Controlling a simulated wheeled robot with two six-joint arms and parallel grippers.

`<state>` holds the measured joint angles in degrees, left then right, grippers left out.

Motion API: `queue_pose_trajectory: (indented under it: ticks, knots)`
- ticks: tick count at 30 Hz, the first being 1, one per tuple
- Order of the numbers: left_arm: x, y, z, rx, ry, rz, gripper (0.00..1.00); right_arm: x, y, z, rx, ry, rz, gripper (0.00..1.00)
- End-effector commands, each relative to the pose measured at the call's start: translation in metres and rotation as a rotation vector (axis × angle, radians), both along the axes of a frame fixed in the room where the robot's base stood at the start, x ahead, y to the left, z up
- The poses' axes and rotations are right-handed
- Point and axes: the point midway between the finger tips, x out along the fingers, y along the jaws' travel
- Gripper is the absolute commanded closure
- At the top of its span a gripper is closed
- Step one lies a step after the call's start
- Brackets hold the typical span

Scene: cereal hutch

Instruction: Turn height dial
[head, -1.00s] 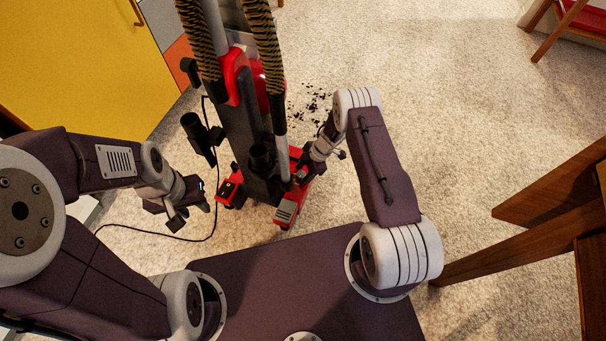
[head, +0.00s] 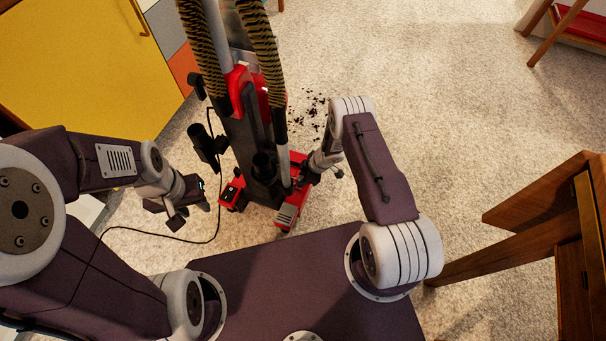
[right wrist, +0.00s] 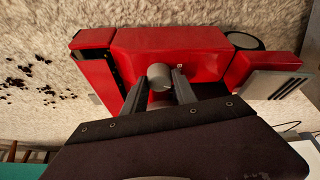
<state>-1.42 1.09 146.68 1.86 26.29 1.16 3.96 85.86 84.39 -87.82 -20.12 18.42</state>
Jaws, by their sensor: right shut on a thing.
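A red and black upright vacuum cleaner (head: 241,140) stands on the carpet in front of me, with hoses rising from it. Its red floor head also fills the upper middle of the right wrist view (right wrist: 190,48). A small grey round dial (right wrist: 158,74) sits on the red head. My right gripper (head: 303,178) is low at the head's right side. In the right wrist view its two fingers (right wrist: 161,90) are shut on the dial, one on each side. My left gripper (head: 190,205) hangs empty to the left of the vacuum; its jaw gap is unclear.
Dark crumbs (head: 311,112) lie on the carpet behind the vacuum. A black cord (head: 140,229) loops on the carpet to the left. A yellow cabinet (head: 85,60) stands at the left, wooden furniture (head: 530,235) at the right. The carpet between is open.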

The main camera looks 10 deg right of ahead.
Motion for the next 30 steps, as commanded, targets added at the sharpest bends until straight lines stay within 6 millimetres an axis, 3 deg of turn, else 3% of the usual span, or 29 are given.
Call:
queue_pose_trajectory:
  ticks: [1, 12, 30]
  knots:
    - [0.0, 0.0, 0.011, 0.0, 0.0, 0.0, 0.64, -0.002, 0.001, 0.005, 0.0, 0.004, -0.043, 1.0]
    - [0.0, 0.0, 0.045, 0.0, 0.0, 0.0, 0.64, -0.003, 0.003, 0.004, -0.001, 0.003, -0.375, 1.0]
    - [0.0, 0.0, 0.066, 0.0, 0.0, 0.0, 0.64, -0.002, 0.004, 0.001, 0.001, -0.001, -0.672, 1.0]
